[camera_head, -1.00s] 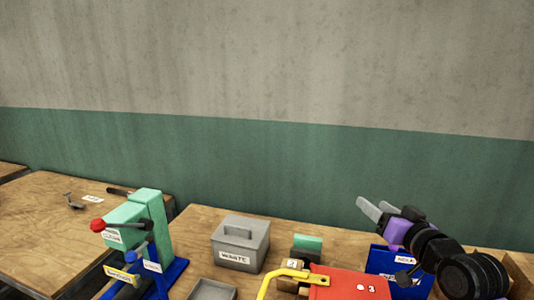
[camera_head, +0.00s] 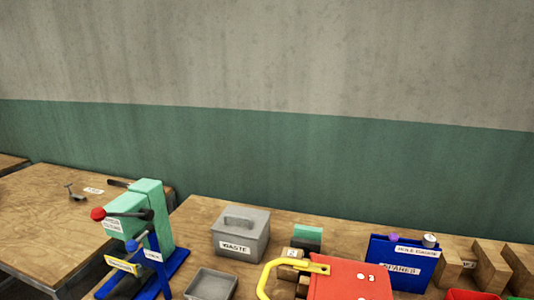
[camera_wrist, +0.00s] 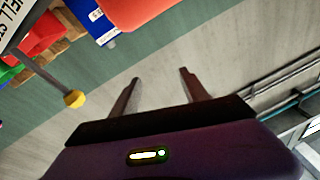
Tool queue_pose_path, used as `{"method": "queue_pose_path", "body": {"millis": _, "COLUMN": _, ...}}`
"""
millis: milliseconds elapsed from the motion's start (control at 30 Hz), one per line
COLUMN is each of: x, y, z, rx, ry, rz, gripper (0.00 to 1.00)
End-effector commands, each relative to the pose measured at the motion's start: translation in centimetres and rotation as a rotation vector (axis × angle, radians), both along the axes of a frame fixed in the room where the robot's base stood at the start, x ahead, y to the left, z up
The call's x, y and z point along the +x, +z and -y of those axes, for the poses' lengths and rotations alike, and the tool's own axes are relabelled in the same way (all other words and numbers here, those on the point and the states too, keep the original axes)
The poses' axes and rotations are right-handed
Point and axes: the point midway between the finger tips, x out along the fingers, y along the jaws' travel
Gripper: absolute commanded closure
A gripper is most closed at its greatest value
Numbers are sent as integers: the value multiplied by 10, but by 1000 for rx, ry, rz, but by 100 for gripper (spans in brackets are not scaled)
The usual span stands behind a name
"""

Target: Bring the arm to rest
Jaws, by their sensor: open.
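My gripper (camera_wrist: 160,92) shows in the wrist view with its two fingers spread apart and nothing between them. The wall and part of the bench fill the view beyond the fingers. In the head view my arm and gripper are out of frame. A yellow ball (camera_wrist: 75,99) on a grey rod shows at the left of the wrist view, apart from the fingers.
On the bench in the head view are a green press (camera_head: 152,220) on a blue base, a grey waste box (camera_head: 241,245), a red box (camera_head: 350,280) with a yellow handle (camera_head: 272,272), a blue spares bin (camera_head: 405,267) and wooden blocks (camera_head: 490,266). A second table (camera_head: 45,215) stands at the left.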

Motion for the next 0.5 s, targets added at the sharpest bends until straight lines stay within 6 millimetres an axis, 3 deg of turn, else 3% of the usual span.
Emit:
{"method": "queue_pose_path", "body": {"millis": 100, "x": -47, "y": -13, "z": -5, "rx": -47, "ry": -7, "rz": -51, "gripper": 47}}
{"method": "queue_pose_path", "body": {"millis": 500, "x": -178, "y": -49, "z": -16, "rx": -203, "ry": 85, "rz": -311, "gripper": 47}}
